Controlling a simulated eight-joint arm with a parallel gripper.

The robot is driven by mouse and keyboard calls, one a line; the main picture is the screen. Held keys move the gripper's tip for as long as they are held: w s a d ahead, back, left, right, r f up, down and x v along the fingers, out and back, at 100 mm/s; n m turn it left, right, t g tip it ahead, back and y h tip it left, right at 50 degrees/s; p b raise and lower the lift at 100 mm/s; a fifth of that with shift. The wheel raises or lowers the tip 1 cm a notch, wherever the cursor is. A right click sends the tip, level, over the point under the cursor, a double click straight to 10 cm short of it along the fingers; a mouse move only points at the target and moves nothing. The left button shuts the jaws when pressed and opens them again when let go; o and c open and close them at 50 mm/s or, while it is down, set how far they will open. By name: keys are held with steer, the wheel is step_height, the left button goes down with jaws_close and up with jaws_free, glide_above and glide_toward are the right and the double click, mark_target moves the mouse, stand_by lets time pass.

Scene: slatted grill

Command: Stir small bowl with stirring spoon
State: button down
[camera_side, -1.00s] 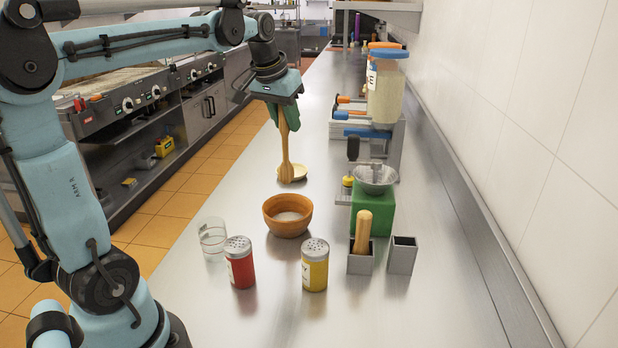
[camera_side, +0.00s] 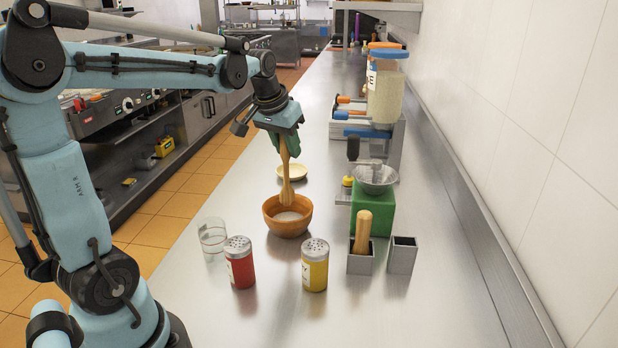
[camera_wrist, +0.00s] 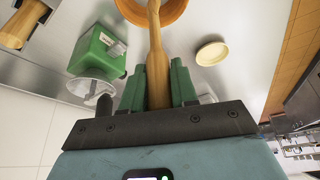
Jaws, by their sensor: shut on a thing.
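The small bowl (camera_side: 287,222) is brown, wood-like, and stands on the steel counter with pale contents inside. My gripper (camera_side: 286,146) is shut on the wooden stirring spoon (camera_side: 286,178), which hangs nearly upright. In the side view the spoon's lower end overlaps the bowl's opening; whether it touches the contents cannot be told. In the wrist view the spoon (camera_wrist: 157,62) runs up between the green fingers (camera_wrist: 158,85) toward the bowl (camera_wrist: 170,14), which is cut off at the top edge.
A pale lid (camera_side: 291,173) lies behind the bowl. Red (camera_side: 239,262) and yellow (camera_side: 315,265) shakers and a clear glass (camera_side: 213,235) stand in front. A green block (camera_side: 371,212) with a metal dish and a holder (camera_side: 360,262) with a wooden handle are at right.

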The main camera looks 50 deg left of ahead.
mark_target(287, 160)
steer(key=shift+f, duration=2.65)
steer(key=shift+r, duration=0.1)
steer(key=shift+w+d, duration=0.1)
